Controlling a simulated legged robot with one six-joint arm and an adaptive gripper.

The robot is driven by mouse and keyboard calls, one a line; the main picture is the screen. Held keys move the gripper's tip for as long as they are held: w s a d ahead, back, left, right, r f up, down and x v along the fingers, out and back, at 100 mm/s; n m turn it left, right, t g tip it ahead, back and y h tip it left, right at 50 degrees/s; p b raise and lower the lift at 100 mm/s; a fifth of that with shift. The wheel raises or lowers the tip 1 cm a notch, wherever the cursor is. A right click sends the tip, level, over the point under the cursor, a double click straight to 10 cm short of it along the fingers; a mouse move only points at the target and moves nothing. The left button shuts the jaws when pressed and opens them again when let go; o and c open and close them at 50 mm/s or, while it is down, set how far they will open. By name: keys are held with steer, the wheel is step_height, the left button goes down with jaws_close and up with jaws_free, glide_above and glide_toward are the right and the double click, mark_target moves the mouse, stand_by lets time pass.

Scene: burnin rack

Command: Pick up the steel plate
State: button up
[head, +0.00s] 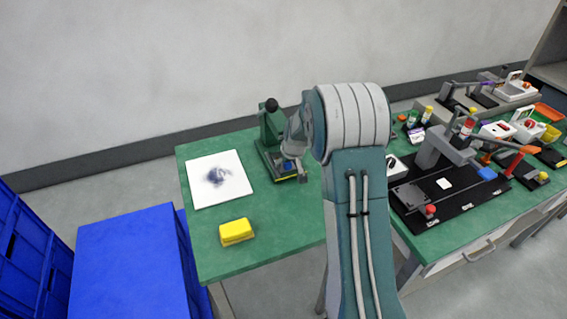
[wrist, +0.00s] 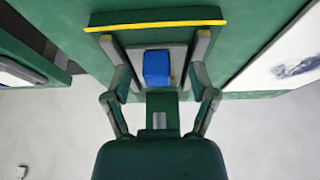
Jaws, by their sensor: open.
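A green hand press (head: 271,128) with a black ball knob stands on the left green bench. In the wrist view, its dark green base (wrist: 155,18) with a yellow edge stripe lies ahead of my gripper. A small grey plate, which looks like the steel plate (wrist: 180,62), shows between my fingers with a blue block (wrist: 157,68) over its middle. In the head view my arm partly hides this spot. My gripper (wrist: 156,42) is open, one finger on each side of the plate. I cannot tell whether the fingers touch it.
A white board with a dark smudge (head: 205,193) and a yellow block (head: 236,232) lie on the left bench. Blue crates (head: 130,262) stand at the lower left. The right bench holds a black fixture (head: 447,206) and many small parts.

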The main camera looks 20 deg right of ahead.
steer(key=shift+d+f, duration=0.2)
steer(key=shift+a, duration=0.1)
jaws_close()
